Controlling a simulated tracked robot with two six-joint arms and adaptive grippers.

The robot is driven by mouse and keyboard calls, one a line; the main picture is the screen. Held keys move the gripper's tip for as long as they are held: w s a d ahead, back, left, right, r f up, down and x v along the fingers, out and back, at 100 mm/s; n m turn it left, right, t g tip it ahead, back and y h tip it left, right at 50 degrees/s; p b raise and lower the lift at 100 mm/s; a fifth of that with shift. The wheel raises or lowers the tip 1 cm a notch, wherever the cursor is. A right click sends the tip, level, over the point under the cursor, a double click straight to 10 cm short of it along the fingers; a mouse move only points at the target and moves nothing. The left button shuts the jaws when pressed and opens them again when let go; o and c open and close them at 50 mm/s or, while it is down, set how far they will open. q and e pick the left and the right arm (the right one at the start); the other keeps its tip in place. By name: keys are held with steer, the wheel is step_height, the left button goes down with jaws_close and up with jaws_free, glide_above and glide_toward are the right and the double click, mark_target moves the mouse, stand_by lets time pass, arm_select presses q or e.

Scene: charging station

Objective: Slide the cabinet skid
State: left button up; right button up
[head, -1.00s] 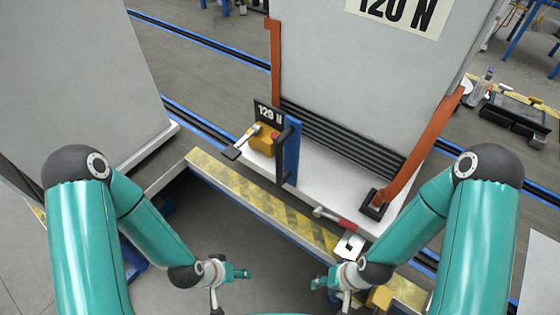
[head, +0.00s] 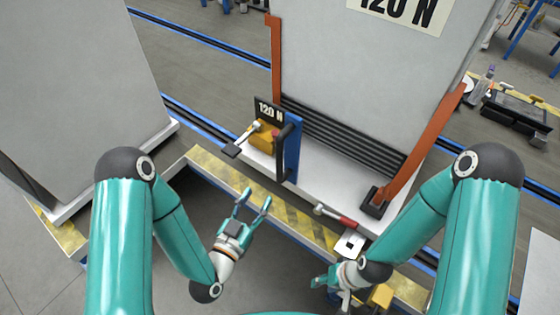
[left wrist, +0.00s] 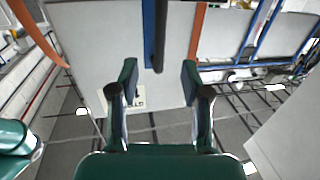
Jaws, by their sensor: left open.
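The cabinet skid is a white base (head: 325,182) bearing a tall grey cabinet (head: 350,85) with a "120 N" label and orange straps. A blue post (head: 293,148) with a black vertical handle (head: 282,155) stands on its near edge. My left gripper (head: 256,196) is open and empty, short of the handle, above the yellow-black striped edge. In the left wrist view, the handle (left wrist: 159,40) appears beyond and between my open left fingers (left wrist: 159,75). My right gripper (head: 320,281) is low at the right, apart from the skid; its jaw opening is unclear.
A yellow box (head: 263,138) with a lever and a small "120 N" plate sits left of the post. A red-handled hammer (head: 337,216) lies on the near edge. Another grey cabinet (head: 75,90) stands left. Blue-edged rails (head: 200,115) run behind.

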mark_target(278, 163)
arm_select(q)
steer(key=b+x, duration=0.8)
steer(key=x, duration=0.5)
steer(key=shift+w+d+f, duration=0.1)
steer(key=shift+w+d, duration=0.2)
steer(key=shift+w, duration=0.3)
jaws_close()
